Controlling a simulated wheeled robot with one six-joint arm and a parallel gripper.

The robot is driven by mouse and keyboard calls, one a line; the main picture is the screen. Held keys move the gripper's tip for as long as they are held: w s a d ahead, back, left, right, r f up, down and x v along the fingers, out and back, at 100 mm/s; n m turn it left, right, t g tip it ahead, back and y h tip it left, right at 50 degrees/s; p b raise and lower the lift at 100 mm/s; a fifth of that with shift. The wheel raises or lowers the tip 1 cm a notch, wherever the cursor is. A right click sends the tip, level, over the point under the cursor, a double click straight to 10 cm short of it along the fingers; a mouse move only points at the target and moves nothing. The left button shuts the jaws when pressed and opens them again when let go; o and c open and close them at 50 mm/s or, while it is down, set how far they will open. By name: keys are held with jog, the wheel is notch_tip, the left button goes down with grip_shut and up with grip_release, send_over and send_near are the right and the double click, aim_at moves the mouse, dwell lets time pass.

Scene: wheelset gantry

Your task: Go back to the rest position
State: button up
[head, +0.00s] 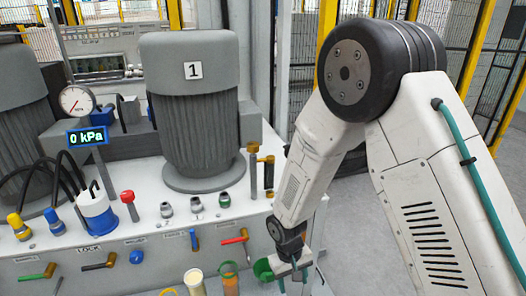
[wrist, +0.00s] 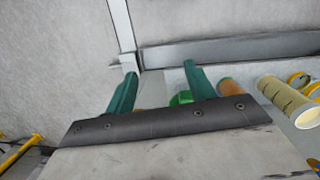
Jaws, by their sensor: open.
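In the head view a green cup (head: 263,270) is just left of the gripper. In the wrist view a green piece (wrist: 181,98) shows partly behind the right finger. Whether the fingers touch it cannot be told.
An orange cylinder (head: 229,282) and a cream cylinder (head: 195,283) stand left of the gripper. The bench (head: 140,235) carries a grey motor marked 1 (head: 193,110), a gauge reading 0 kPa (head: 87,137), a red knob (head: 127,197) and coloured levers. Yellow-posted fencing (head: 480,50) stands behind.

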jog(key=s+d+r+m+t, duration=0.1)
jog(key=s+d+r, duration=0.5)
jog(key=r, duration=0.6)
jog(key=s+d+r+m+y, duration=0.1)
jog(key=s+d+r, duration=0.5)
jog(key=r, duration=0.6)
jog(key=s+d+r+m+t, duration=0.1)
jog(key=s+d+r+m, duration=0.1)
jog(key=s+d+r, duration=0.4)
jog(key=shift+s+r+t+y, duration=0.3)
jog(key=shift+s+r, duration=1.4)
jog(key=shift+r, duration=1.5)
